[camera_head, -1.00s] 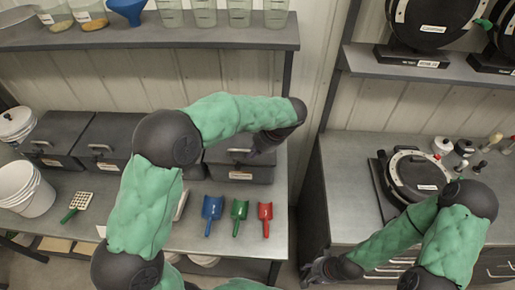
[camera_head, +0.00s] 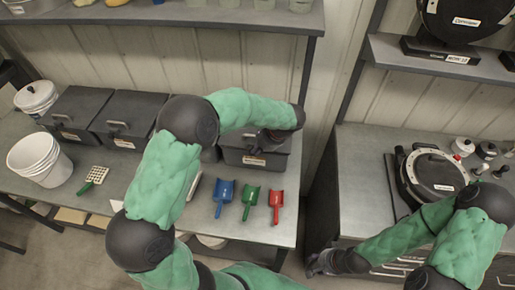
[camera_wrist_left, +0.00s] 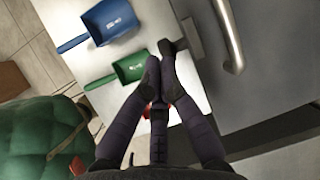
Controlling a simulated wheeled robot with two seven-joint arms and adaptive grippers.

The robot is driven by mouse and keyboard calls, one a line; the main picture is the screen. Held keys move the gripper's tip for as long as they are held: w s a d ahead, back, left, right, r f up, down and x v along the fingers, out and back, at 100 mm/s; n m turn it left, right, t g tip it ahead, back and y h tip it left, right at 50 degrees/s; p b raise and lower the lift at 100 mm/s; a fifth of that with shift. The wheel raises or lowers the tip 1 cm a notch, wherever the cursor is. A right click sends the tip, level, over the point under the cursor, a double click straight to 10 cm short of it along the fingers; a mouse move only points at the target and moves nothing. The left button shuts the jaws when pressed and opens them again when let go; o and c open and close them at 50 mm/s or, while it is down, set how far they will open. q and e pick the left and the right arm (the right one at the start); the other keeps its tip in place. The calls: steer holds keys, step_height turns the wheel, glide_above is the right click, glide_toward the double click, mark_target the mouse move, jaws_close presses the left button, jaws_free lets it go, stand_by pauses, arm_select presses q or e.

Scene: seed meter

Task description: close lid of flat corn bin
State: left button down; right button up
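The rightmost dark bin (camera_head: 281,160) on the left bench has a front handle and a label too small to read. I cannot confirm that it is the flat corn bin. Its lid looks down or nearly down, but my left arm hides part of it. My left gripper (camera_head: 264,143) is at this bin's front top edge. In the left wrist view its fingertips (camera_wrist_left: 160,58) are together with nothing seen between them, beside the grey surface with the metal handle (camera_wrist_left: 229,40). My right gripper (camera_head: 318,264) hangs low before the right bench; its fingers are unclear.
Two more dark bins with lids down (camera_head: 75,108) (camera_head: 122,112) stand left. Blue (camera_head: 224,190), green (camera_head: 250,195) and red (camera_head: 276,199) scoops lie in front of the bin. White buckets (camera_head: 38,158) are far left. A round seed meter (camera_head: 436,172) sits on the right bench.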

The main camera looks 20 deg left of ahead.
arm_select(q)
steer(key=f, duration=0.1)
steer(key=s+f+b, duration=0.1)
steer(key=f, duration=0.1)
steer(key=shift+d+f, duration=0.15)
steer(key=shift+f, duration=0.1)
steer(key=shift+r, duration=0.1)
steer(key=p+v, duration=0.2)
steer(key=v, duration=1.2)
steer(key=shift+p, duration=0.4)
